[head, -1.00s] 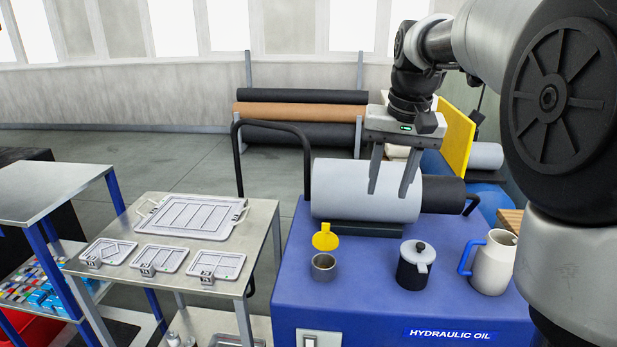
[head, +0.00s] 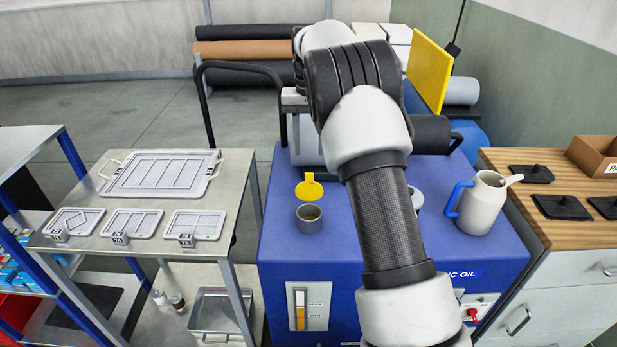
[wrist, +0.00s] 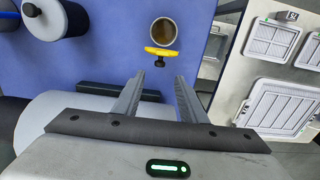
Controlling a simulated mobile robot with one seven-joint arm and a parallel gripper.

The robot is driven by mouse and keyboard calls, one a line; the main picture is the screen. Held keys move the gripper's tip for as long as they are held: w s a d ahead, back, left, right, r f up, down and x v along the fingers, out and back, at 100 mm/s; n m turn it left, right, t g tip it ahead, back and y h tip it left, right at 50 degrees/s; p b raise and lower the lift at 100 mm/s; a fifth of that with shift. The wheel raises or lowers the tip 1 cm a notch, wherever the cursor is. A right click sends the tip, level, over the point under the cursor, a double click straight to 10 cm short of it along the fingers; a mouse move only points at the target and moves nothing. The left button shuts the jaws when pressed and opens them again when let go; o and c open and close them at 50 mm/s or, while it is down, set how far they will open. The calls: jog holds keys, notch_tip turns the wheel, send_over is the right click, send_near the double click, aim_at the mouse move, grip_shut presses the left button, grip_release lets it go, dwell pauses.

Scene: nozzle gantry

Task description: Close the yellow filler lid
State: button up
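The yellow filler lid (head: 310,187) stands open, tilted up behind the grey filler neck (head: 309,218) on the blue hydraulic oil cabinet (head: 285,240). In the wrist view the lid (wrist: 161,52) shows nearly edge-on with a dark knob, and the neck's round mouth (wrist: 163,31) is uncovered. My gripper (wrist: 160,75) is open, its two fingers apart with nothing between them. The lid lies just beyond the fingertips in the wrist view. In the head view my arm hides most of the gripper.
A white jug with a blue handle (head: 481,203) stands right of my arm. A dark canister (wrist: 55,15) with a light lid is also on the cabinet. A grey cylinder (wrist: 62,125) lies behind the neck. A metal table with filter trays (head: 164,174) stands left.

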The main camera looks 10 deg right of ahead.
aim_at(309, 175)
notch_tip(309, 175, down, 10)
jog(key=shift+f+b, duration=0.25)
jog(key=shift+b, duration=0.05)
grip_shut()
